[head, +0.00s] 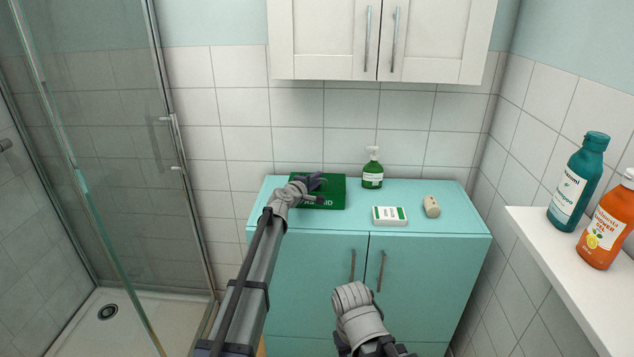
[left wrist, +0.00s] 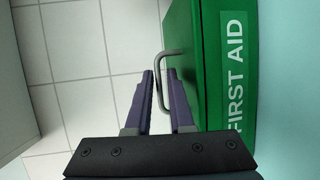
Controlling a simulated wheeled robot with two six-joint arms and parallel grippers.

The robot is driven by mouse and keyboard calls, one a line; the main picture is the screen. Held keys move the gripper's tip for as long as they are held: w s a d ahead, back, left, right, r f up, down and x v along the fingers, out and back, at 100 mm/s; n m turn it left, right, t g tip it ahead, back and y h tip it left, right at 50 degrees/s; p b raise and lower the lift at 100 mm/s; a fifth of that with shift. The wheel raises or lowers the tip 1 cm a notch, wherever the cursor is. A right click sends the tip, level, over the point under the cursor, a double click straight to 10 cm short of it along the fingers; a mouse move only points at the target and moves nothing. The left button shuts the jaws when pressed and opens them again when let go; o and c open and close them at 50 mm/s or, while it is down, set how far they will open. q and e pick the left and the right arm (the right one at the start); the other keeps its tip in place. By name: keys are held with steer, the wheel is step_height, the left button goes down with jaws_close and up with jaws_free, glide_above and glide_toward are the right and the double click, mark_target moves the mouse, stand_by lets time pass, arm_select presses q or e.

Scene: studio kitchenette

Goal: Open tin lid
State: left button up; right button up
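The tin is a green first aid box (head: 335,187) lying on the left part of the turquoise cabinet top. Its white "FIRST AID" label and a thin metal wire loop (left wrist: 163,62) on its side show in the left wrist view, where the tin (left wrist: 205,75) fills the right middle. The lid looks closed. My left gripper (head: 318,188) is over the tin in the head view and covers part of it. In the left wrist view its fingers (left wrist: 160,85) are apart, with the wire loop between them and no clear grip on it. My right gripper does not show; only part of that arm does.
A green pump bottle (head: 373,168), a white-and-green box (head: 389,215) and a small beige cylinder (head: 431,206) stand on the cabinet top (head: 455,222). White wall cabinets hang above. A shelf at right holds teal (head: 578,182) and orange (head: 606,232) bottles. A glass shower screen is at left.

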arm_select(q)
steer(key=shift+w+d, duration=0.1)
steer(key=shift+w, duration=0.2)
steer(key=shift+s, duration=0.1)
steer(key=shift+c, duration=0.4)
jaws_close()
stand_by(0.7)
